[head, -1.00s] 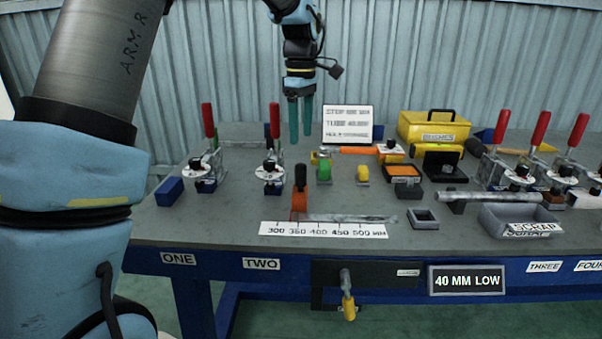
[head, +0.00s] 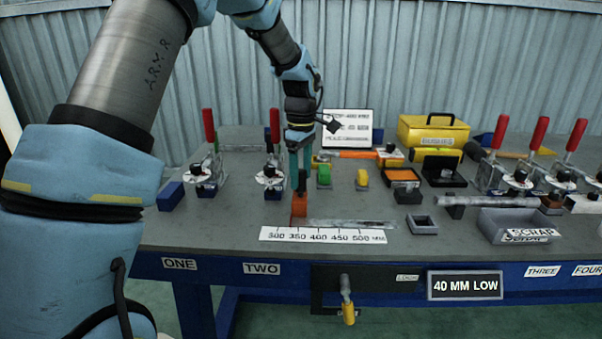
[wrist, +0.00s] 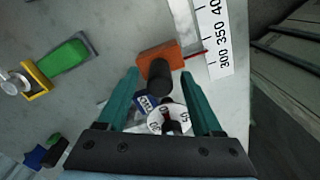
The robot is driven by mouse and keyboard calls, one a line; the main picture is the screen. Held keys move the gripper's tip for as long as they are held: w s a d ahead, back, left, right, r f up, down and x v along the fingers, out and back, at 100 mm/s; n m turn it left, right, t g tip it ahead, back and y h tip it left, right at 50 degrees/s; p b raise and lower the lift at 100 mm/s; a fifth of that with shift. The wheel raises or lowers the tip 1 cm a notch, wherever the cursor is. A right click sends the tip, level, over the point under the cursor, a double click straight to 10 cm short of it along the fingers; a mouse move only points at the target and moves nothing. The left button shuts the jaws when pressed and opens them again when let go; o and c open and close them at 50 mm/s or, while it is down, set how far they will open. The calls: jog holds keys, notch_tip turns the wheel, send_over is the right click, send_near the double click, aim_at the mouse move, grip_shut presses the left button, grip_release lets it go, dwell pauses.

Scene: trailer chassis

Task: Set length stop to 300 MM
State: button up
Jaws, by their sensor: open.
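The length stop is an orange block (head: 299,206) with a black knob (wrist: 159,76) on top. In the wrist view the scale (wrist: 214,38) shows 300 and 350, and a thin red pointer at the block lies near the 300 end. My gripper (head: 300,172) points down just above the stop with its green fingers open. In the wrist view the open fingers (wrist: 166,92) lie on either side of the knob; I cannot tell whether they touch it.
A white sign (head: 346,128) stands behind. Toggle clamps with red handles (head: 272,127) stand at left and right. A grey scrap bin (head: 517,228) is at the right. The bench front left is clear.

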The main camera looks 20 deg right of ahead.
grip_shut()
dwell(0.3)
dwell(1.0)
